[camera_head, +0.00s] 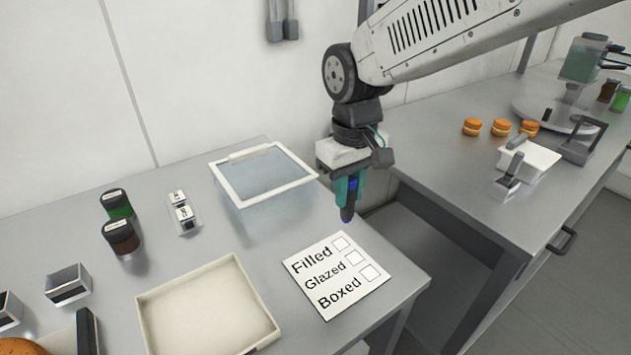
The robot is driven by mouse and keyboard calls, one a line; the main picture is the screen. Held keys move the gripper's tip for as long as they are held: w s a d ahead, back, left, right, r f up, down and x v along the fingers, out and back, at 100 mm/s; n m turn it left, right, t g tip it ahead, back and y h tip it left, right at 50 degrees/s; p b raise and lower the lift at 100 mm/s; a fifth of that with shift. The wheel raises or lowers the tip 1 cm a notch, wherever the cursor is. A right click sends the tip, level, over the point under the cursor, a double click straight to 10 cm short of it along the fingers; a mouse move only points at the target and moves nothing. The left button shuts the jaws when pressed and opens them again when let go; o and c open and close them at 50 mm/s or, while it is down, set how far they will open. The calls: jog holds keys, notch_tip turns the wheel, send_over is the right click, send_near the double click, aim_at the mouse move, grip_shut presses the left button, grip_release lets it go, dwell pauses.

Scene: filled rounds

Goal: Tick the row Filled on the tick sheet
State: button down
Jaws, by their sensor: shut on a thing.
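The white tick sheet (335,290) lies flat near the right end of the left counter. It has rows Filled, Glazed and Boxed, each with a square box at its right end. The Filled row's box (341,243) is the uppermost, and no mark shows in any box. The pen points down, just above the Filled box in the picture. Whether the tip touches the sheet I cannot tell. The pen's upper part is hidden between the fingers.
A clear, white-rimmed bin (235,197) stands behind the sheet, and a cream tray (147,310) to its left. Dark-lidded jars (121,237) and small labelled blocks (185,218) stand farther left. The right counter (450,190) holds several orange-brown rounds (501,127), beyond a gap.

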aim_at(343, 218)
jog(key=shift+w+a+f, duration=0.1)
jog(key=shift+a+f, duration=0.05)
jog(key=shift+a, duration=0.15)
jog(key=shift+f, duration=2.85)
jog(key=shift+f, duration=0.6)
jog(key=shift+r, duration=3.6)
